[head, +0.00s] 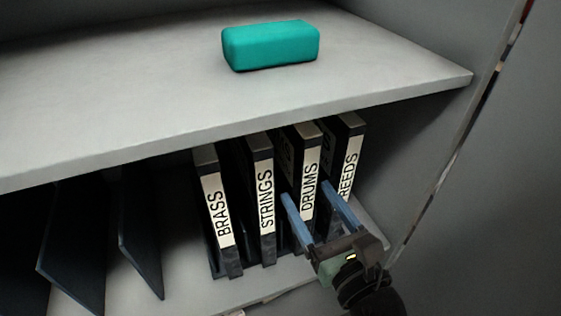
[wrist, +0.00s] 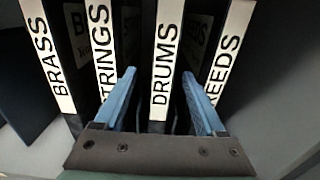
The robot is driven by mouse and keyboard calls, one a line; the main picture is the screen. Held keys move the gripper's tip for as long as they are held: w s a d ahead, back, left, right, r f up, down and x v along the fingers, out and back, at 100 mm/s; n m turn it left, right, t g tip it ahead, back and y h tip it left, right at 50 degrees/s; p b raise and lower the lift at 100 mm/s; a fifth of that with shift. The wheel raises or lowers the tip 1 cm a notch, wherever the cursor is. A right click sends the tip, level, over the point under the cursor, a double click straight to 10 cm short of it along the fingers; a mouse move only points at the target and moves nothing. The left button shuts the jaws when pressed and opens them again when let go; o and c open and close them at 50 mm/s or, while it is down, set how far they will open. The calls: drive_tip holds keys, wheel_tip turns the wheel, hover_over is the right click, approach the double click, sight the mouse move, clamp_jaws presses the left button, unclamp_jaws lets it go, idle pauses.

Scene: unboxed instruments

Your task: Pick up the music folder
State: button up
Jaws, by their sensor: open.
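Several black music folders with white spine labels stand upright side by side on the lower shelf. From left to right they are the BRASS folder (head: 216,208), the STRINGS folder (head: 262,195), the DRUMS folder (head: 308,170) and the REEDS folder (head: 350,165). My gripper (head: 306,189) is open, with its blue fingers pointing at the folders. In the wrist view the DRUMS folder (wrist: 165,60) lies between the two fingertips (wrist: 159,76). The left finger overlaps the edge of the STRINGS folder (wrist: 102,50), and the right finger is beside the REEDS folder (wrist: 228,50). Whether the fingers touch any folder cannot be told.
A teal box (head: 270,46) rests on the upper shelf (head: 130,95), whose front edge runs above the folders. Dark dividers (head: 140,240) stand on the lower left. A grey side wall (head: 440,150) is close on the right.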

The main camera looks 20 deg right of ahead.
sight(307, 191)
drive_tip(key=w, duration=0.3)
drive_tip(key=shift+w, duration=0.1)
drive_tip(key=shift+w+r, duration=0.2)
drive_tip(key=shift+w, duration=0.05)
drive_tip(key=shift+w+r+p, duration=0.2)
drive_tip(key=shift+w+p, duration=0.05)
drive_tip(key=shift+w, duration=0.95)
drive_tip(key=shift+w+r+p, duration=0.15)
drive_tip(key=shift+w+p, duration=0.05)
drive_tip(key=shift+w, duration=0.95)
clamp_jaws()
drive_tip(key=shift+r, duration=0.15)
